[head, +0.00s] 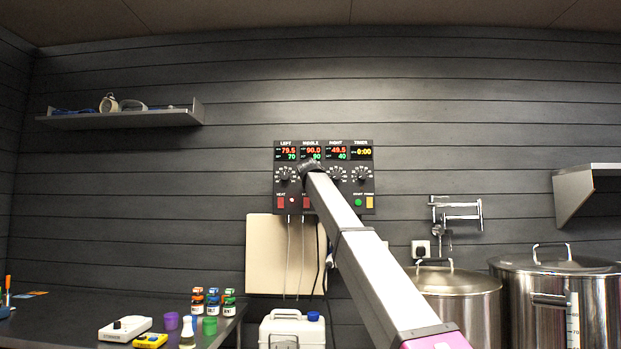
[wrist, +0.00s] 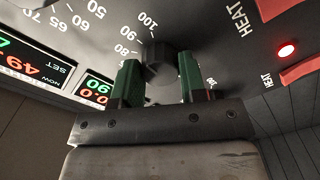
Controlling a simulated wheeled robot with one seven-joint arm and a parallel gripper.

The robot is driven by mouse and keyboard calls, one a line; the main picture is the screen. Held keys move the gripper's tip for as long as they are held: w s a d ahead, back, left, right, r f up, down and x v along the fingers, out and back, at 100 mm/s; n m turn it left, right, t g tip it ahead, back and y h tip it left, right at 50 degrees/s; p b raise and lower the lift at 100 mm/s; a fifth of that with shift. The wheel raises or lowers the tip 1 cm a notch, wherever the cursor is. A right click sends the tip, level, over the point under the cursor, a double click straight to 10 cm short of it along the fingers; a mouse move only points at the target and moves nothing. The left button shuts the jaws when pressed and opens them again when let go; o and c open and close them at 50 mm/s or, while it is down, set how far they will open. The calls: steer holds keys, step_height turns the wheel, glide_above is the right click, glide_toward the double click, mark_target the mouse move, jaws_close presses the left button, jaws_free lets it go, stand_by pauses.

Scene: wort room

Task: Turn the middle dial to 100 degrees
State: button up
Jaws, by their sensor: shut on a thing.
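The control panel (head: 371,164) hangs on the dark wall in the head view, with left, middle, right and timer columns. The middle display (head: 311,154) reads 90.0 in red above a green set value of 90. My gripper (head: 310,168) is at the middle dial and hides it in the head view. In the wrist view my gripper (wrist: 158,80) has its green fingers on either side of the black middle dial (wrist: 158,58) and holds it. Printed marks 80, 90 and 100 show around the dial. The dial's pointer is hard to make out.
A red heat light (wrist: 286,49) glows in the wrist view. Below the panel are a cutting board (head: 265,255), hanging cables and a white canister (head: 292,331). Steel pots (head: 455,295) stand at right.

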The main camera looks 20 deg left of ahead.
steer(key=shift+m, duration=2.4)
steer(key=o, duration=0.9)
steer(key=v, duration=1.1)
steer(key=shift+a+f, duration=0.1)
